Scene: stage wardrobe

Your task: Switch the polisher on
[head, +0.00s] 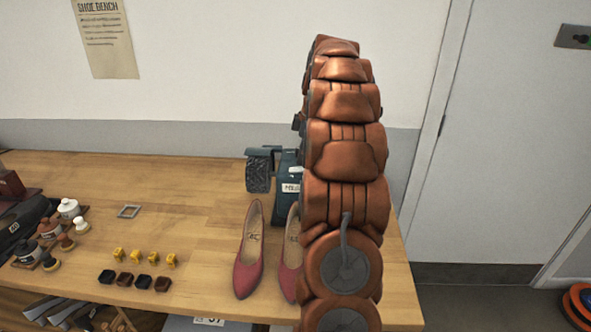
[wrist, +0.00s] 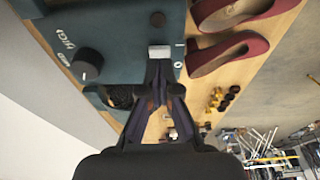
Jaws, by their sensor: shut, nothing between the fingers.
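The teal polisher (head: 286,162) stands on the wooden bench with its dark brush roller (head: 258,172) to the left. My arm covers its right part in the head view. In the wrist view, the polisher body (wrist: 125,22) shows a black knob (wrist: 87,63) near MED and HIGH markings. A pale rocker switch (wrist: 159,51) sits between this knob and the I and O marks. My gripper (wrist: 159,70) is shut and empty, its tips right at the switch's lower edge. I cannot tell whether they touch it or which way it is set. The head view hides my gripper.
Red shoes (head: 249,252) stand in front of the polisher, close to my arm. Several yellow pieces (head: 144,257) and dark blocks (head: 124,279) lie left of them.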

